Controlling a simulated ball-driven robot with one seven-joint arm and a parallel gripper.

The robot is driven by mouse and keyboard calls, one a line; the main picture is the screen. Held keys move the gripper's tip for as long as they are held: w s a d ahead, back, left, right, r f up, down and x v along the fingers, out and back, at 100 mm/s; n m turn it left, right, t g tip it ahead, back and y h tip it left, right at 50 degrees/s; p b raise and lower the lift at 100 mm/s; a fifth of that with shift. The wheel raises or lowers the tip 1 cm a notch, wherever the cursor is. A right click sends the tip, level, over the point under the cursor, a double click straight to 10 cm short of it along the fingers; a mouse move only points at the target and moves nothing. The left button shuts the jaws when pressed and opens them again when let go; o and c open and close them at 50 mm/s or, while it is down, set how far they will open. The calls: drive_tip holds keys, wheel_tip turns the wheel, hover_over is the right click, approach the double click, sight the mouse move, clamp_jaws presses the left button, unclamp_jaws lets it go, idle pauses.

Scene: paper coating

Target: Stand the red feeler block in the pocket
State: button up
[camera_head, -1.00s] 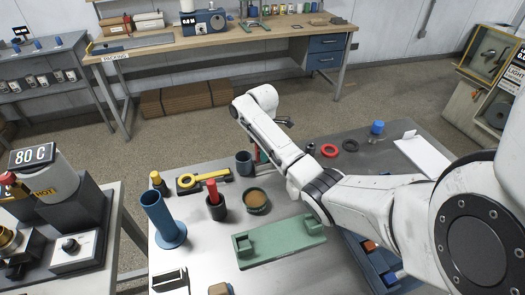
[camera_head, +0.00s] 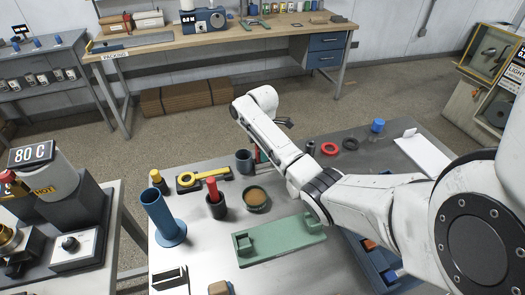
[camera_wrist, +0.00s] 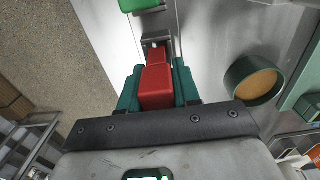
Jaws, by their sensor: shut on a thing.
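In the wrist view, my gripper (camera_wrist: 157,88) is shut on the red feeler block (camera_wrist: 156,95), which sits between its two teal fingers. A narrower red part (camera_wrist: 157,56) shows just beyond the block; I cannot tell whether it belongs to it. It lies next to a grey metal fitting (camera_wrist: 155,34), which may be the pocket; I cannot tell whether the block is inside it. In the head view, my arm hides most of the gripper, and only a sliver of red (camera_head: 257,155) shows by its end.
A dark cup (camera_head: 244,164) stands close left of the gripper. A round tan-filled dish (camera_head: 256,200), a green fixture (camera_head: 280,246), a blue tube (camera_head: 160,215) and a red-handled tool (camera_head: 213,186) stand nearby. A red ring (camera_head: 330,148) lies to the right.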

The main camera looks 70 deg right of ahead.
drive_tip(key=shift+f+b, duration=0.35)
drive_tip(key=shift+f, duration=0.35)
drive_tip(key=o, duration=1.1)
wheel_tip(320, 180, up, 10)
drive_tip(key=shift+f, duration=0.25)
drive_tip(key=shift+r+p, duration=0.65)
drive_tip(key=shift+p, duration=0.15)
